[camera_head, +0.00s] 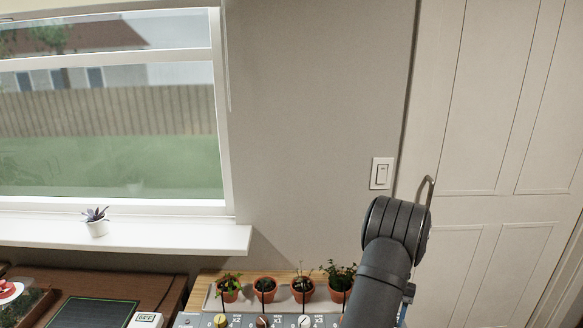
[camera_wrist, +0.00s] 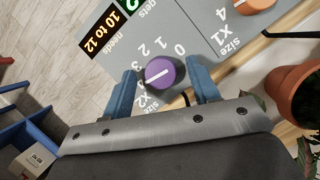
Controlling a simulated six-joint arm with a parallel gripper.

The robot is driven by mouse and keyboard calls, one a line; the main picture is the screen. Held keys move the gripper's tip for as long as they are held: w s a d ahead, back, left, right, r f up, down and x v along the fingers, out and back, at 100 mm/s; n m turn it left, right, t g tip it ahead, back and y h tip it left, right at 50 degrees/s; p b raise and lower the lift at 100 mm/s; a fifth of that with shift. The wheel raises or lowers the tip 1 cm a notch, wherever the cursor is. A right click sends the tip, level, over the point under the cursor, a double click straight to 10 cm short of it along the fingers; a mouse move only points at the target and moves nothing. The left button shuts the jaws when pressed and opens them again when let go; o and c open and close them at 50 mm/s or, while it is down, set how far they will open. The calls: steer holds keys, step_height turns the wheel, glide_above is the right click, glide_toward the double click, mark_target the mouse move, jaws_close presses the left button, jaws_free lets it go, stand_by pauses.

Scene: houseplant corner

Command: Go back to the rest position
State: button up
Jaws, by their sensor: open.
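My gripper (camera_wrist: 163,85) is open in the wrist view, with its two blue fingers spread apart. A purple knob (camera_wrist: 164,71) with a white pointer line shows between the fingers, with a gap on each side. I cannot tell whether the fingertips reach down around it or stay above it. The knob sits on a grey panel (camera_wrist: 204,17) and has the numbers 0 to 3 around it.
Several terracotta pots with plants, one of them here (camera_head: 303,291), stand in a row behind the panel. A brown table (camera_head: 150,280) is at left, below the window sill (camera_head: 170,238) with a small white pot (camera_head: 97,228). A light switch (camera_head: 382,173) and door (camera_head: 490,150) are behind my arm.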

steer(key=m+t+y, duration=0.1)
steer(key=m, duration=0.3)
steer(key=shift+d, duration=0.15)
steer(key=shift+s+m+t+y, duration=0.1)
steer(key=shift+m+t+y, duration=0.4)
steer(key=shift+m, duration=1.1)
stand_by(2.6)
steer(key=o, duration=1)
steer(key=s+a+r+n+t+h, duration=0.1)
steer(key=s+r+n, duration=0.2)
steer(key=r+n, duration=0.7)
steer(key=s+a+r+n+h, duration=0.2)
steer(key=s+r+n, duration=0.1)
steer(key=r+n, duration=0.75)
steer(key=s+a+r+n+t+h, duration=0.1)
steer(key=s+r+n, duration=0.2)
steer(key=r+n, duration=0.7)
step_height(320, 180, down, 10)
steer(key=shift+w, duration=0.15)
